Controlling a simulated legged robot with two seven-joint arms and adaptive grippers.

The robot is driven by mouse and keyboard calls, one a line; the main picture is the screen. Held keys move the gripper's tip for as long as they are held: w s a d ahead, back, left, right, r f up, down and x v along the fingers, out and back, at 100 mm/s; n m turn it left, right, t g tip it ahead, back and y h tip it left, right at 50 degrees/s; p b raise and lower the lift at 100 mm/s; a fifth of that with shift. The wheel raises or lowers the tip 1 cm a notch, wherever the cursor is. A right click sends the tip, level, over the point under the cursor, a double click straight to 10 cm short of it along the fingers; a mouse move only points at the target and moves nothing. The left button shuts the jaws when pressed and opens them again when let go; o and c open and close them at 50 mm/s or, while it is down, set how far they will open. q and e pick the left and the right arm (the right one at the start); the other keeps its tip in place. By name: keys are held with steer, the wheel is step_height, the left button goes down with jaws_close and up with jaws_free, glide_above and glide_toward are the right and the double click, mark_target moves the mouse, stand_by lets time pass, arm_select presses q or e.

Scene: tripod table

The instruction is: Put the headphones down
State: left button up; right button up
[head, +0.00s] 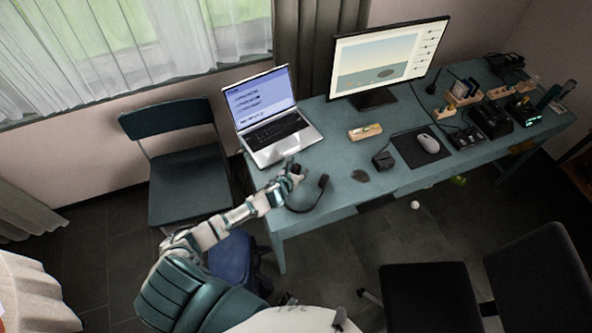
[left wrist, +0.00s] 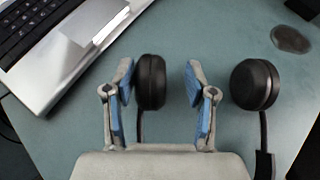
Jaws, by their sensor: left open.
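The black headphones lie on the teal desk near its left front edge. The other ear cup (left wrist: 254,84) is to the right, outside the fingers. A gap shows between the near cup and the right finger. My right gripper is not in view.
An open laptop (head: 282,137) stands just behind the gripper, and its corner is close in the left wrist view (left wrist: 75,45). A dark round patch (head: 360,176), a small black box (head: 383,160) and a mouse (head: 428,144) lie to the right. The desk's front edge is near.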

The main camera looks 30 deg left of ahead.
arm_select(q)
steer(key=shift+s+d+r, duration=0.1)
steer(key=shift+d, duration=0.05)
steer(key=p+v, duration=0.1)
steer(key=v, duration=0.5)
steer(key=shift+s, duration=0.1)
steer(key=shift+p+v, duration=0.3)
steer(key=shift+v, duration=2.5)
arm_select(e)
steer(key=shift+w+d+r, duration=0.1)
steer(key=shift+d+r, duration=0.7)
